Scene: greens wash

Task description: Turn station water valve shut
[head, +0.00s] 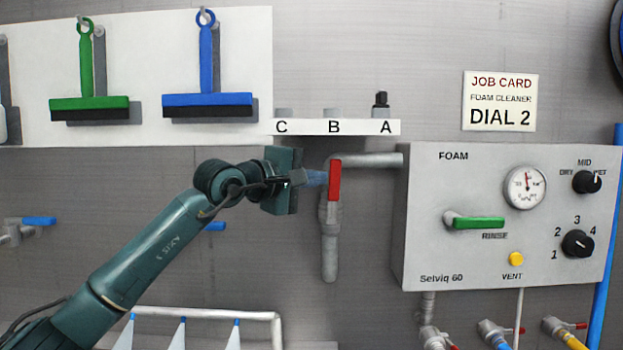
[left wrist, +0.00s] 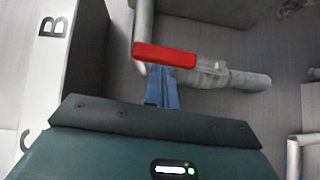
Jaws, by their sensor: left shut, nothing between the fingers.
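The station water valve has a red lever (head: 334,181) on a grey pipe that bends down from the foam box. The lever stands upright, in line with the vertical pipe (head: 329,250). The red lever (left wrist: 165,54) also shows in the left wrist view, lying along the valve body. My left gripper (head: 317,178) is shut and empty, its blue fingertips close at the lever's left side. In the left wrist view the fingertips (left wrist: 161,92) are right beside the lever; I cannot tell whether they touch. My right gripper is not in view.
A white shelf (head: 350,127) marked C, B, A is just above the gripper. The foam box (head: 425,215) with a green handle (head: 478,223), gauge and dials stands to the right. Squeegees hang at upper left. A pipe rack (head: 250,312) is below. The wall below the gripper is mostly clear.

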